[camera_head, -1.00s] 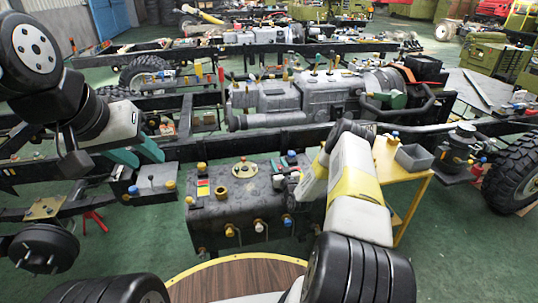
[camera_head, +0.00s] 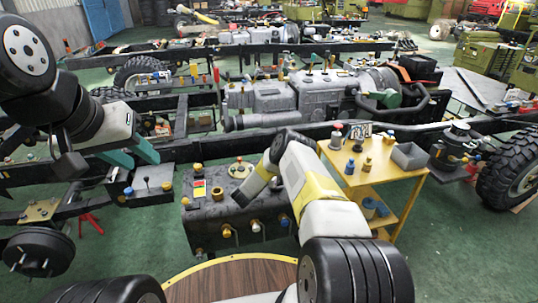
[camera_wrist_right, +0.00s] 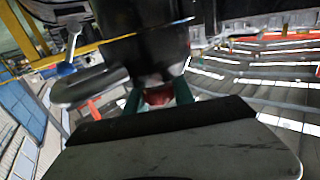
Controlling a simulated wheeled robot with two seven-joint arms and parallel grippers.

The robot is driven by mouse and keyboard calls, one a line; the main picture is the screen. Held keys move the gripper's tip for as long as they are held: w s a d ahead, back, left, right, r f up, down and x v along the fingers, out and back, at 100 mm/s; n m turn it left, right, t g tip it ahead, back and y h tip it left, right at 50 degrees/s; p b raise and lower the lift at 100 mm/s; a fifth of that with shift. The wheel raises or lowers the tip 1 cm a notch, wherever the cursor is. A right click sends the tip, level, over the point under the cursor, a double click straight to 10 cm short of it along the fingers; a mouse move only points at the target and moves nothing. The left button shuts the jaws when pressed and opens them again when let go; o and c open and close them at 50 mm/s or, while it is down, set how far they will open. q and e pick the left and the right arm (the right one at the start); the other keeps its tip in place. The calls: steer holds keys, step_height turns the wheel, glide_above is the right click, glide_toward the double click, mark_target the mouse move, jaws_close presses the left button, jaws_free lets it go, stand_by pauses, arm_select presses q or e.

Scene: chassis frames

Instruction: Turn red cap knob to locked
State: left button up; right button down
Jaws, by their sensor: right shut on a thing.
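My left gripper (camera_head: 133,155) hangs at the left of the head view with its two teal fingers apart and nothing between them. My right gripper (camera_wrist_right: 158,96) shows in the right wrist view, with its teal fingers on either side of a small red cap knob (camera_wrist_right: 158,98). The knob is mostly hidden by the gripper's body and a dark rounded part above it. In the head view my right forearm reaches over the dark tank (camera_head: 205,225) and hides my right fingertips. Whether the knob is at its locked mark cannot be seen.
A yellow cart (camera_head: 402,185) with a grey bin (camera_head: 409,156) and several small knobs stands right of the tank. A small dark box (camera_head: 152,185) with a lever is at its left. A chassis rail crosses behind. A round wooden table (camera_head: 235,283) is in front.

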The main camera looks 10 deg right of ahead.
steer(key=m+g+h, duration=0.2)
steer(key=g, duration=0.1)
steer(key=s+m+g+h, duration=0.1)
steer(key=m+g, duration=0.1)
steer(key=g, duration=0.1)
steer(key=shift+d+m+h, duration=0.2)
steer(key=shift+m+h, duration=0.2)
steer(key=shift+d+r+m+g, duration=0.1)
steer(key=shift+m+g, duration=0.3)
steer(key=shift+g, duration=0.4)
steer(key=c, duration=1.1)
jaws_free()
steer(key=shift+s, duration=0.1)
steer(key=v, duration=0.7)
steer(key=shift+a, duration=0.4)
steer(key=shift+s, duration=0.1)
